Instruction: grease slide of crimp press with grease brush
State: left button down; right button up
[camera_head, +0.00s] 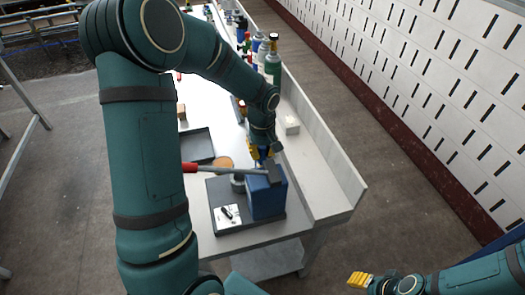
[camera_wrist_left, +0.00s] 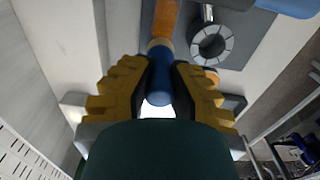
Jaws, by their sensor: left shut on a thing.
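My left gripper (camera_head: 260,151) is over the workbench, right behind the crimp press (camera_head: 266,198), which has a blue body, a dark base and a red-handled lever. In the left wrist view its yellow fingers (camera_wrist_left: 160,72) are shut on the blue handle of the grease brush (camera_wrist_left: 160,88); its orange-brown end (camera_wrist_left: 166,18) points away past the fingertips. The press's grey segmented ring (camera_wrist_left: 212,46) shows beside the brush. I cannot tell whether the brush touches the press; the slide is not clearly visible. My right gripper (camera_head: 360,280) is low at the right, away from the bench; its jaw state is unclear.
A dark tray (camera_head: 197,146) and a round orange-brown item (camera_head: 222,162) lie left of the press. A raised edge (camera_head: 325,160) runs along that side.

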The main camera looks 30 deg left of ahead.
pick_arm(q)
jog(key=shift+f+b, duration=0.5)
jog(key=shift+f, duration=0.1)
dwell(0.6)
jog(key=shift+w+a, duration=0.1)
jog(key=shift+w+a, duration=0.65)
jog(key=shift+a, duration=0.15)
jog(key=shift+w+a+f, duration=0.1)
jog(key=shift+f, duration=0.05)
jog(key=shift+s+d, duration=1)
jog(key=shift+d, duration=0.05)
